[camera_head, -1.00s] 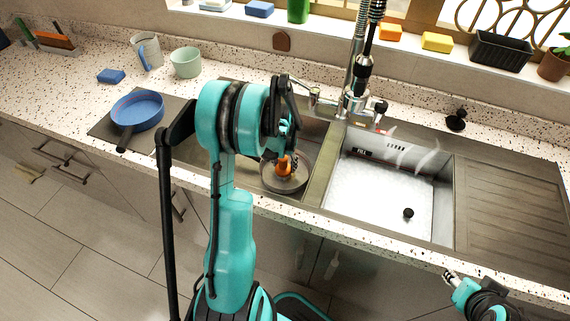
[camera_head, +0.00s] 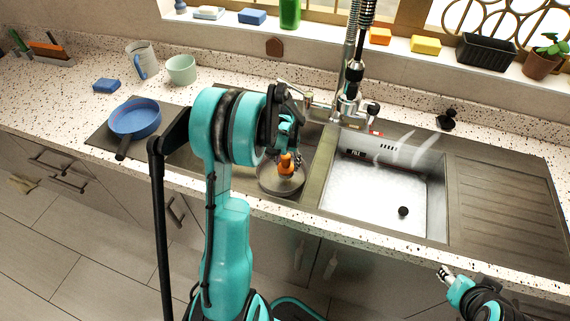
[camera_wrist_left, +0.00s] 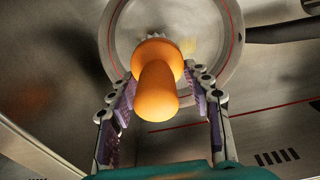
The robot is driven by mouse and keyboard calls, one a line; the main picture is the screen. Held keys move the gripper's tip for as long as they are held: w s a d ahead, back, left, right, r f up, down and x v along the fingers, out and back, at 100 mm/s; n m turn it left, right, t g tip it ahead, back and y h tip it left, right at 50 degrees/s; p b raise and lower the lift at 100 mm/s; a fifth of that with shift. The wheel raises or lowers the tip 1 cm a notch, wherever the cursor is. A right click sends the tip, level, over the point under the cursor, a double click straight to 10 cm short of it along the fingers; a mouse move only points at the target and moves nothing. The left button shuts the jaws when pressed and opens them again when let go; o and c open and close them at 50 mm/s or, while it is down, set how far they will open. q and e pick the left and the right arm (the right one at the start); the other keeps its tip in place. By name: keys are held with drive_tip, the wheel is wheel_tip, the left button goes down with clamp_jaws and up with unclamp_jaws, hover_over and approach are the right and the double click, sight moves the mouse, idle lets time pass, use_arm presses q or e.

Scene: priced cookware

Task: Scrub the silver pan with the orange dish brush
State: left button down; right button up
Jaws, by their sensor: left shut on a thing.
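The silver pan (camera_head: 281,187) sits in the left sink basin. It is a round grey pan with a red line around its inside, and its dark handle points right in the left wrist view (camera_wrist_left: 222,50). A yellowish patch shows on its floor. The orange dish brush (camera_head: 286,164) stands over the pan, pale bristles downward; in the left wrist view its orange handle (camera_wrist_left: 157,90) points at the camera. My left gripper (camera_head: 289,152) is shut on the brush. I cannot tell whether the bristles touch the pan. My right gripper (camera_head: 445,273) is low at the right; its fingers are too small to judge.
The tall faucet (camera_head: 346,105) rises between the basins. The right basin (camera_head: 380,190) holds whitish water.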

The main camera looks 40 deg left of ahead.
use_arm(q)
wheel_tip(320, 180, up, 2)
drive_tip(key=shift+d+p, duration=0.1)
drive_tip(key=shift+p, duration=0.4)
drive_tip(key=shift+r+p, duration=0.8)
drive_tip(key=shift+r, duration=0.45)
drive_tip(key=shift+f, duration=0.1)
drive_tip(key=shift+w+a+f+b, duration=0.1)
drive_tip(key=shift+w+f+b, duration=0.2)
drive_tip(key=shift+f+b, duration=0.25)
drive_tip(key=shift+w+a+f+b, duration=0.1)
drive_tip(key=shift+w+f+b, duration=0.2)
drive_tip(key=shift+f+b, duration=0.25)
